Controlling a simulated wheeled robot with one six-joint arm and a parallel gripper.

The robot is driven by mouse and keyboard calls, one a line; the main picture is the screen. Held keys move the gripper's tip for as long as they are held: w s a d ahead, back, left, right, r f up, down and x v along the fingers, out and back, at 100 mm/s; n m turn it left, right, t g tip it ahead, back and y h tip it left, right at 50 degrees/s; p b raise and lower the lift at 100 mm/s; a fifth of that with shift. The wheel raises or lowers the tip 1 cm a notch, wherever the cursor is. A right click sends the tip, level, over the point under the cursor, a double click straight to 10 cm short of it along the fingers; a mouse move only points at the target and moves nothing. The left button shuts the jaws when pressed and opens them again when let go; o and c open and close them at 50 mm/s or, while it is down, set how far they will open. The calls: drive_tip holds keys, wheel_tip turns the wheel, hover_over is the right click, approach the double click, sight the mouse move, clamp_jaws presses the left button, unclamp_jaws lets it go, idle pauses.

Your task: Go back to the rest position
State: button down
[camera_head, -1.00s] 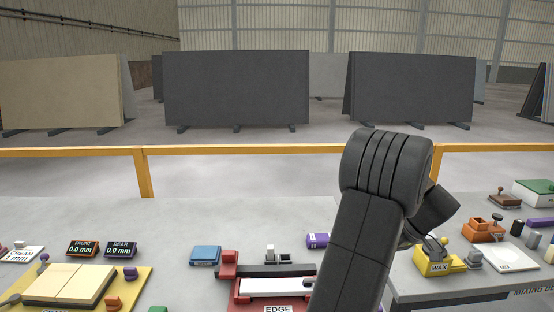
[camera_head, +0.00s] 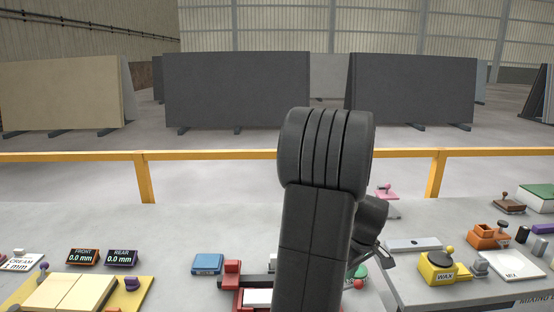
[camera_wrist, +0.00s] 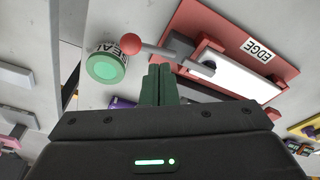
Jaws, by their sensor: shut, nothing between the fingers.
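My gripper (camera_wrist: 159,85) shows in the wrist view with its two dark green fingers together and nothing between them. It hangs above the worktop beside the red EDGE station (camera_wrist: 206,22), which has a white strip (camera_wrist: 235,76) and a lever with a red ball knob (camera_wrist: 131,44). A round green-topped piece (camera_wrist: 105,67) lies left of the fingers. In the head view my arm stands in the middle and hides most of the EDGE station (camera_head: 232,275). The fingers themselves are hidden there.
A yellow WAX unit (camera_head: 437,268), an orange holder (camera_head: 487,236) and a white MIX plate (camera_head: 511,264) stand on the right. A blue box (camera_head: 207,263), FRONT and REAR displays (camera_head: 84,256) and a cream slab (camera_head: 70,292) are on the left. A yellow rail (camera_head: 230,155) runs behind.

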drive_tip(key=a+h+b, duration=0.4)
drive_tip(key=a+b, duration=0.3)
drive_tip(key=b, duration=0.1)
drive_tip(key=shift+f+n+h, duration=0.2)
drive_tip(key=shift+n+h, duration=0.1)
drive_tip(key=shift+h, duration=0.1)
drive_tip(key=shift+s+a, duration=0.1)
drive_tip(key=shift+s, duration=0.1)
idle(0.4)
